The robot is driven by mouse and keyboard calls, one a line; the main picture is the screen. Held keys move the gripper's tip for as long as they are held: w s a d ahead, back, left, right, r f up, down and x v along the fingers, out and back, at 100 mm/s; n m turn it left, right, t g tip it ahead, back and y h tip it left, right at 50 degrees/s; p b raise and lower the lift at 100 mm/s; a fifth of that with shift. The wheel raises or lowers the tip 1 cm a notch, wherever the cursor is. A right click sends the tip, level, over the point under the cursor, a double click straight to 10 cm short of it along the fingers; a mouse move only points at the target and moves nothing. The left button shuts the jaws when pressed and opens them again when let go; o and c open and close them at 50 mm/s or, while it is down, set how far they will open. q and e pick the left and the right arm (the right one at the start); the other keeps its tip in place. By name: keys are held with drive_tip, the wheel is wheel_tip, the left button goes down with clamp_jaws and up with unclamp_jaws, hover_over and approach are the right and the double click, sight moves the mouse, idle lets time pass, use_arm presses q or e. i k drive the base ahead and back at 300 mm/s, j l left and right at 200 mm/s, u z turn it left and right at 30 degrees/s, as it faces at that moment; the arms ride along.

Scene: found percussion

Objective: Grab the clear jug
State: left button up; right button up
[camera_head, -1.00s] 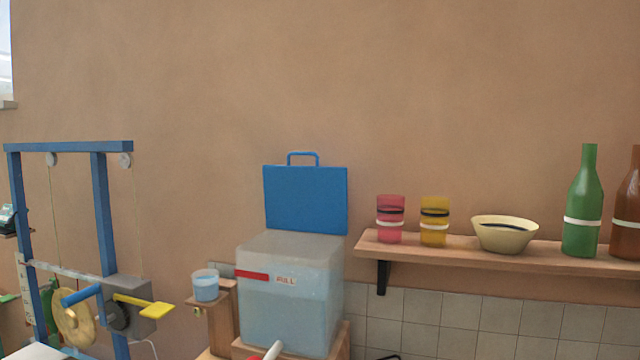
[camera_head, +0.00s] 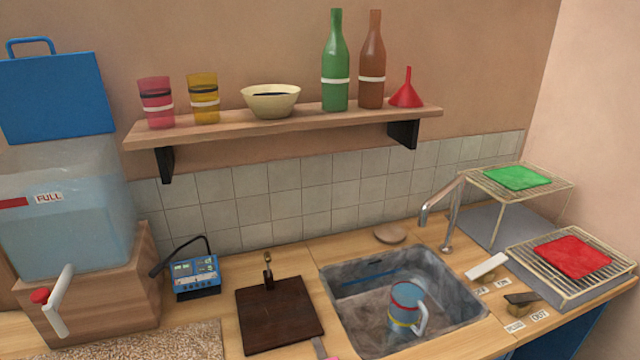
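The clear jug (camera_head: 404,308) stands in the sink (camera_head: 345,318) at the lower right of the head view. Neither of my grippers shows in the head view.
A metal tap (camera_head: 447,222) rises behind the sink, its spout over the back edge. A dark board (camera_head: 280,315) and a blue meter (camera_head: 195,276) lie left of it. Wire racks (camera_head: 590,285) stand right. A shelf (camera_head: 290,124) with bottles and cups hangs above.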

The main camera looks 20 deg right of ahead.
sight(409, 291)
drive_tip(key=z, duration=1.25)
